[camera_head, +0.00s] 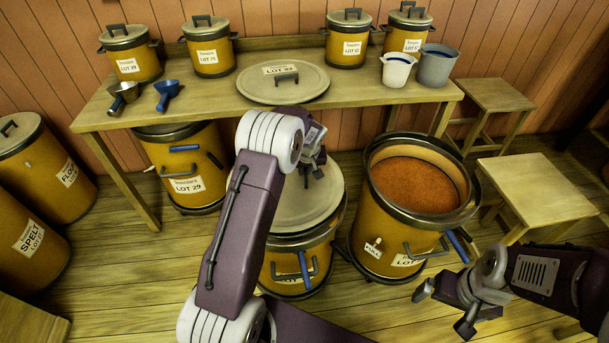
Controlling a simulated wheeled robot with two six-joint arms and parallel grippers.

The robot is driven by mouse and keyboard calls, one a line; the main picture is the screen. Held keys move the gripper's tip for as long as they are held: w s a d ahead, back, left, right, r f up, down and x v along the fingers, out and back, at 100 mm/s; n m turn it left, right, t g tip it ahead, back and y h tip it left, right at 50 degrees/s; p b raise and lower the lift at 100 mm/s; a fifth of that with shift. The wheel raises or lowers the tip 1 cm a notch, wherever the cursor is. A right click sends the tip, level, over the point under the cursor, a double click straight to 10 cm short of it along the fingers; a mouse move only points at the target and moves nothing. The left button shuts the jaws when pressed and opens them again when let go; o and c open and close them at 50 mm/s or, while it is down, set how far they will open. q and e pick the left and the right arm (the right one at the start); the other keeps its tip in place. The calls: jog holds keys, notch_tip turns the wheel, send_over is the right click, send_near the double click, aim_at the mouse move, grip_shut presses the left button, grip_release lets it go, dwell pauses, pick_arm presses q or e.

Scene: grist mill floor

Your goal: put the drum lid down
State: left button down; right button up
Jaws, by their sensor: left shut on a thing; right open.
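A round beige drum lid (288,208) lies over the front middle yellow drum (285,268), partly hidden by my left arm. I cannot tell whether it rests on the rim or is held just above. My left gripper (312,172) is over this lid, shut on it; the grip itself is mostly hidden. Another round lid (258,88), labelled LOT 94, with a dark handle, lies flat on the bench. An open yellow drum (368,235) full of orange-brown grain (415,184) stands to the right. My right gripper (445,308) is open and empty at the lower right, in front of the open drum.
The wooden bench (205,104) carries several lidded canisters, two scoops (122,96) and two buckets (437,66). A LOT 29 drum (185,160) stands under its left side. More drums (40,165) stand far left. Stools (535,185) stand right. Floor (130,260) is clear at left front.

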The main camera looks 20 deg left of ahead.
pick_arm(q)
jog(key=shift+f, duration=0.95)
jog(key=shift+w+f, duration=0.1)
jog(key=shift+f+b, duration=0.2)
jog(key=shift+b, duration=0.15)
jog(key=c, duration=1.5)
grip_release()
jog(key=p+v, duration=0.2)
jog(key=v, duration=1)
jog(key=shift+r, duration=0.3)
jog(key=s+d+f+m+g+h, duration=0.1)
jog(key=s+d+m, duration=0.1)
jog(key=s, duration=0.6)
jog(key=s+d+f+m+g, duration=0.1)
jog(key=s+d+m, duration=0.1)
jog(key=s, duration=0.6)
jog(key=s+d+f+m+h, duration=0.1)
jog(key=s+d+m, duration=0.1)
jog(key=s, duration=0.7)
jog(key=shift+s+d+f+g+h, duration=0.1)
jog(key=shift+d+g+h, duration=0.1)
jog(key=shift+d, duration=0.15)
jog(key=shift+d+f+g+h, duration=0.1)
jog(key=shift+d+g, duration=0.1)
jog(key=shift+d, duration=0.15)
